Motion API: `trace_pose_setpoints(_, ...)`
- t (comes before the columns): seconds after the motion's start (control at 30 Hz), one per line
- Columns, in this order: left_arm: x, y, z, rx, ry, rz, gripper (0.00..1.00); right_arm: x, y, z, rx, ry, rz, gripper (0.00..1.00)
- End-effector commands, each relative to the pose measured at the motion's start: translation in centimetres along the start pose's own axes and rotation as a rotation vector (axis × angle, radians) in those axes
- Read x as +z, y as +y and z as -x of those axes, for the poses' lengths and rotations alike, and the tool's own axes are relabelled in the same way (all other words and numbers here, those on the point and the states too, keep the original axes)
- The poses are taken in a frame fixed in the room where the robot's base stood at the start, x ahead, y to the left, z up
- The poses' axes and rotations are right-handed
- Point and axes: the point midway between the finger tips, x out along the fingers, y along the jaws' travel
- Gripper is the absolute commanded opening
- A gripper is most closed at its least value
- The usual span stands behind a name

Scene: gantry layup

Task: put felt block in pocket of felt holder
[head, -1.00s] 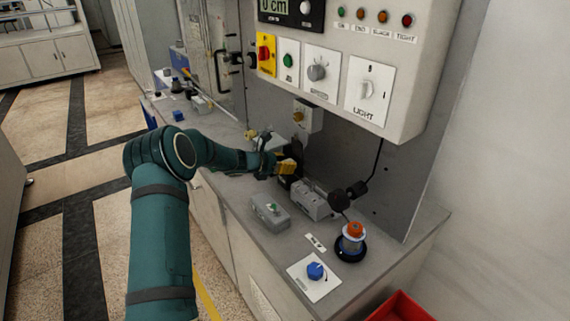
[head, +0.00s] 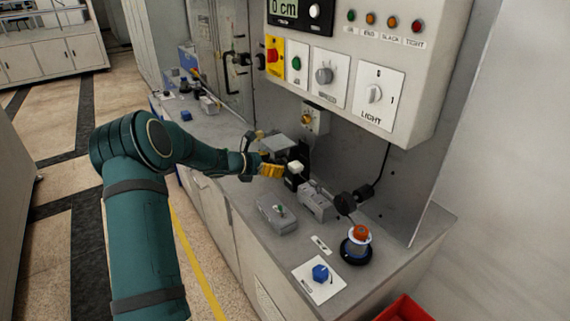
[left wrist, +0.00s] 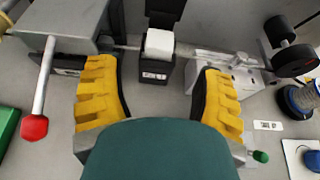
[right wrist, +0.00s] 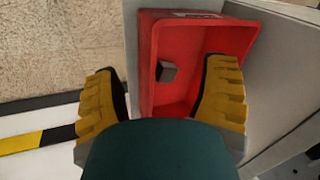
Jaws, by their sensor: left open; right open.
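The white felt block (left wrist: 159,44) sits at the mouth of the black felt holder (left wrist: 155,71), which has a tall back plate and a label in front. The block's upper part shows above the rim; how deep it sits cannot be told. In the head view the block (head: 296,167) shows pale on top of the dark holder (head: 292,183). My left gripper (left wrist: 157,68) is open and empty, apart from the block, on the near side of the holder. My right gripper (right wrist: 163,66) is open and empty above a red bin (right wrist: 149,60).
A grey box with a red-knobbed lever (left wrist: 33,127) stands left of the holder. A grey switch box (head: 277,213), a wire spool (head: 357,245) and a blue knob (head: 320,272) are right of it. A small dark grey block (right wrist: 167,71) lies in the red bin.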

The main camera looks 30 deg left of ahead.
Motion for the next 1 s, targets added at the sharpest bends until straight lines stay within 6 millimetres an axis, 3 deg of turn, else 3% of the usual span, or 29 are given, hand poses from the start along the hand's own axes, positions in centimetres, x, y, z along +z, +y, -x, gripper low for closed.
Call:
trace_pose_setpoints(0.1, 0.1, 0.1, 2.1, 0.002, 0.001, 0.000, 0.68, 0.0, -0.1, 0.2, 0.000, -0.001, 0.000, 0.73)
trace_pose_setpoints(0.3, 0.0, 0.0, 3.6, 0.000, 0.001, 0.000, 0.68, 0.0, -0.1, 0.3, 0.000, -0.001, -0.001, 0.73)
trace_pose_setpoints(1.0, 0.0, 0.0, 3.8, -0.001, 0.000, 0.000, 0.68, 0.0, -0.1, 0.3, 0.000, -0.001, -0.001, 0.73)
